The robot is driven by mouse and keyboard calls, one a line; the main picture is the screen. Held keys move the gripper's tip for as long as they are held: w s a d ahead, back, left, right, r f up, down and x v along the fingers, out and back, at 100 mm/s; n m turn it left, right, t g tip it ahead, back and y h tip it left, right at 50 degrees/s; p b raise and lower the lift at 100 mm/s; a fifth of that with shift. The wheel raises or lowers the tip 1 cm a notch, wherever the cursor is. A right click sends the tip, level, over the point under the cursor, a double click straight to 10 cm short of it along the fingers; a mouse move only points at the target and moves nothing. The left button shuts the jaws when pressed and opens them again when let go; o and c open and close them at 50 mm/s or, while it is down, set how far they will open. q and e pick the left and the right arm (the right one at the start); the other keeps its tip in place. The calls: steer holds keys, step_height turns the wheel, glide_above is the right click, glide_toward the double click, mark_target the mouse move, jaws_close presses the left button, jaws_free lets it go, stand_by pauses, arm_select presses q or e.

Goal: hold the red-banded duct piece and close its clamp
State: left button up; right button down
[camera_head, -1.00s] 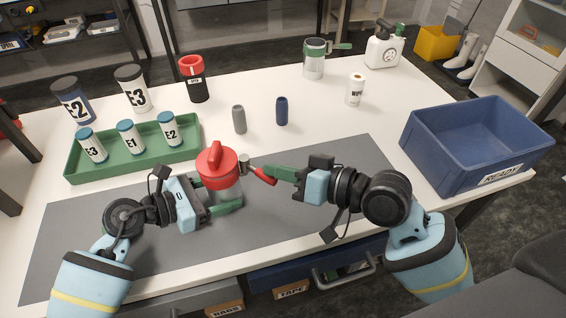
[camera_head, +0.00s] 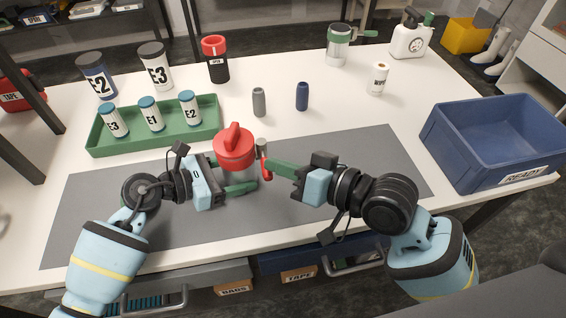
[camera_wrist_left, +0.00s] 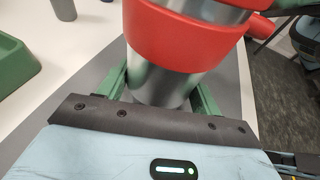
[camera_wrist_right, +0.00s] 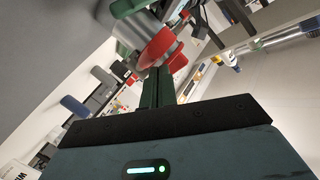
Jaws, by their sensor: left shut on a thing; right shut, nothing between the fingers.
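The duct piece, a silver cylinder with a red band and red top (camera_head: 234,149), stands upright over the grey mat. It also shows in the left wrist view (camera_wrist_left: 158,84). My left gripper (camera_head: 239,178) is shut on its silver body below the band, one green finger on each side. The red clamp lever (camera_head: 266,168) hangs steeply down at the duct's right side. My right gripper (camera_head: 271,166) is shut and empty, its fingertips at the lever, apparently touching it. In the right wrist view, its fingers (camera_wrist_right: 158,88) point at the red band (camera_wrist_right: 158,46). The latch itself is too small to judge.
A green tray (camera_head: 160,140) with several small labelled jars lies at the left. A blue READY crate (camera_head: 480,165) stands at the right. Grey (camera_head: 259,102) and blue (camera_head: 302,96) cylinders stand behind the mat (camera_head: 350,160). The mat's right part is clear.

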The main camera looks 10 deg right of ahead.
arm_select(q)
steer(key=shift+s+d, duration=0.1)
steer(key=shift+d, duration=0.05)
arm_select(e)
steer(key=shift+s+f, duration=0.1)
steer(key=shift+f, duration=0.05)
steer(key=v, duration=1.2)
stand_by(0.3)
arm_select(q)
steer(key=o, duration=0.9)
steer(key=shift+o, duration=0.2)
steer(key=v, duration=1.2)
